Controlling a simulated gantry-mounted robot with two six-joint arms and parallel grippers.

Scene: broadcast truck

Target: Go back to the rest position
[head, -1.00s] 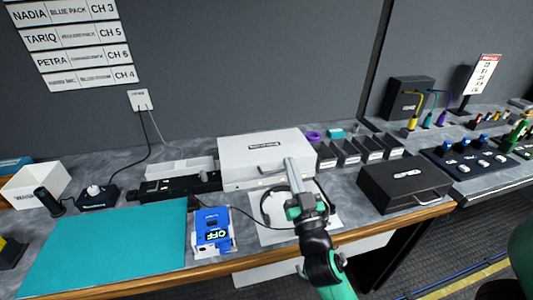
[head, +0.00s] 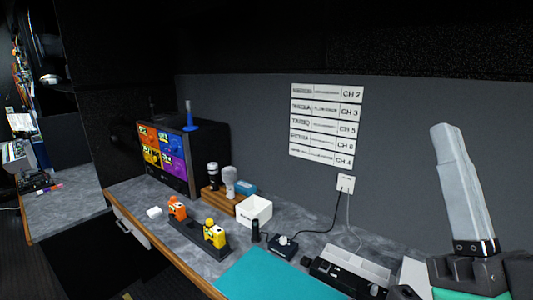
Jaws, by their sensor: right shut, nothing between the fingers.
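My right gripper (head: 447,135) stands large and near at the right side, fingers pointing up. Its grey fingers are together and nothing is between them. It is raised, with the wall behind it and the bench below. My left gripper is not in view.
A teal mat (head: 275,278) lies on the bench. Behind it are a white box (head: 255,213), a multi-picture monitor (head: 165,158), microphones on a wooden block (head: 222,203) and a black holder with orange and yellow packs (head: 198,238). Channel labels (head: 326,125) hang on the wall.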

